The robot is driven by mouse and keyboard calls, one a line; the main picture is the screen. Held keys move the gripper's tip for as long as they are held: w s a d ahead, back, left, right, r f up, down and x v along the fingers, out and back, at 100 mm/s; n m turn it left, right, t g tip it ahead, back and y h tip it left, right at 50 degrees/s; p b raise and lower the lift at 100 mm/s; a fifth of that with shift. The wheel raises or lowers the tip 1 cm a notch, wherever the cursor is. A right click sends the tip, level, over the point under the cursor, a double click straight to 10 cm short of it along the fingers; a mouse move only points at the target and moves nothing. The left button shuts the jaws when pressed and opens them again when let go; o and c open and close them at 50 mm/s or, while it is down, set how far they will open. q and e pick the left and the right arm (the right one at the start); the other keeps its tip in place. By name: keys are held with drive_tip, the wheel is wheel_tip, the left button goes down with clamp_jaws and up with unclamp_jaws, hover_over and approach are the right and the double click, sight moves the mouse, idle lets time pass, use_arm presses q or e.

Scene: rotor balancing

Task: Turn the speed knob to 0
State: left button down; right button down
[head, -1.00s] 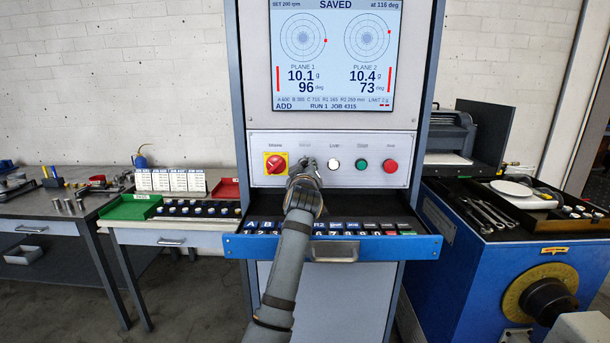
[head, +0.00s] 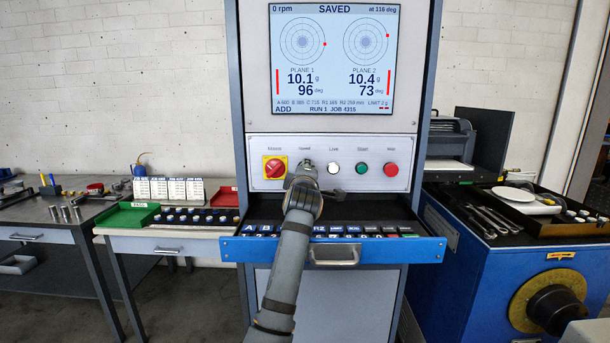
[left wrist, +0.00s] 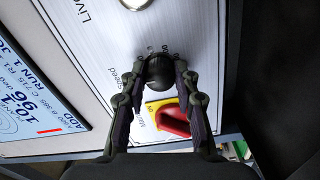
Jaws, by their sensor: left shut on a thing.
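The black speed knob (left wrist: 159,73) sits on the light control panel, with its "Speed" label and a scale beside it in the left wrist view. My left gripper (left wrist: 160,66) is shut on the knob, with one finger on each side. In the head view the left gripper (head: 306,167) reaches up to the panel and mostly hides the knob. The screen (head: 333,60) above shows "0 rpm" at its top left and "SAVED" at its top middle. My right gripper is not in view.
The red main switch (head: 275,168) is just left of the knob. A white button (head: 333,168), a green one (head: 362,168) and a red one (head: 391,169) are to its right. The blue keyboard drawer (head: 250,250) stands out below the panel, under my left arm.

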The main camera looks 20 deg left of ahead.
use_arm(q)
drive_tip(key=shift+f+n, duration=0.25)
drive_tip(key=shift+n, duration=0.05)
drive_tip(key=c, duration=1.4)
unclamp_jaws()
drive_tip(key=shift+c, duration=0.2)
drive_tip(key=o, duration=0.4)
drive_tip(key=shift+s+r, duration=0.1)
drive_tip(key=shift+r, duration=0.05)
drive_tip(key=shift+o, duration=0.2)
drive_tip(key=v, duration=0.7)
drive_tip(key=shift+s, duration=0.25)
drive_tip(key=shift+d, duration=0.1)
